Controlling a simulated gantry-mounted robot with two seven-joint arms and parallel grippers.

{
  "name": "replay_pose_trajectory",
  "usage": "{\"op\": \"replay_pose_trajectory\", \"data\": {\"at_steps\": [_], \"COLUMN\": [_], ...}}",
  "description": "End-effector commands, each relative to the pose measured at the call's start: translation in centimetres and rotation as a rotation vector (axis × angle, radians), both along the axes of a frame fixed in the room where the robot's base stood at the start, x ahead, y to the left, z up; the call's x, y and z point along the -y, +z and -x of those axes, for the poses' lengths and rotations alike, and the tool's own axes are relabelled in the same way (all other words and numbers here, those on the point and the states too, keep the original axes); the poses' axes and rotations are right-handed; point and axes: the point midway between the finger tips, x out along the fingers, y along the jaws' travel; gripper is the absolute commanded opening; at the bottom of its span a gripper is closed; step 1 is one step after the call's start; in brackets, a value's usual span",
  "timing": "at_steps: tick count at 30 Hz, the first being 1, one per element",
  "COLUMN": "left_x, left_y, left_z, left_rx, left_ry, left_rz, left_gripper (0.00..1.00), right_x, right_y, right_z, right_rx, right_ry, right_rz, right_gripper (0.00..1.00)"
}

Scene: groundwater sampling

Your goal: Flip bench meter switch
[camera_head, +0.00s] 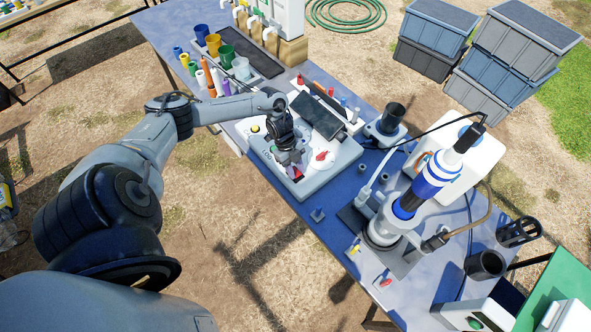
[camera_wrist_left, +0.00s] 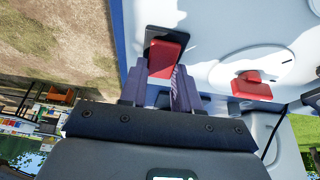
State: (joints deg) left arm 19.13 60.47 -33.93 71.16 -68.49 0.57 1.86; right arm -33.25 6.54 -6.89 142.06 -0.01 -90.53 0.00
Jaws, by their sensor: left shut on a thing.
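The bench meter (camera_head: 338,158) is a pale, low box with a dark tilted screen (camera_head: 317,116), standing near the left edge of the blue table. Its red rocker switch (camera_wrist_left: 165,58) sits in a black surround in the left wrist view, and a bit of red shows in the head view (camera_head: 298,171). My left gripper (camera_head: 292,170) reaches down onto the meter. In the left wrist view its fingers (camera_wrist_left: 158,84) stand either side of the switch and are shut on it; the contact is partly hidden. My right gripper is not in view.
A red knob on a round white dial (camera_wrist_left: 251,86) is right beside the gripper. A blue and white cylinder (camera_head: 428,181) on a stand and a white jug (camera_head: 470,150) stand to the right. Bottles and cups (camera_head: 213,45) crowd the table's far end.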

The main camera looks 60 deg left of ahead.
Motion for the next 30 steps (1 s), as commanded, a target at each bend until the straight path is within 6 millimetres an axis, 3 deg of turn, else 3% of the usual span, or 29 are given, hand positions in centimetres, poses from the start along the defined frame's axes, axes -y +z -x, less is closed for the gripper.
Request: {"op": "replay_pose_trajectory", "data": {"at_steps": [3,4,9,20,30], "left_x": [0.0,0.0,0.0,-0.2,-2.1], "left_y": [0.0,0.0,0.0,0.4,4.8], "left_z": [0.0,0.0,0.0,0.0,0.4], "left_rx": [0.0,0.0,0.0,0.001,0.002], "left_ry": [0.0,0.0,0.0,0.0,-0.001], "left_rz": [0.0,0.0,-0.001,-0.002,-0.005], "left_gripper": [0.01,0.35,0.57,0.57,0.57], "right_x": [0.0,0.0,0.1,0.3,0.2], "right_y": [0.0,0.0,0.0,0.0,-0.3], "right_z": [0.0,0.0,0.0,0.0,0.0], "right_rx": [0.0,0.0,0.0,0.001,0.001], "right_ry": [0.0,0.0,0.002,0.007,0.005], "right_rz": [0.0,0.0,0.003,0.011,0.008], "right_gripper": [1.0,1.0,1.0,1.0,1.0]}}
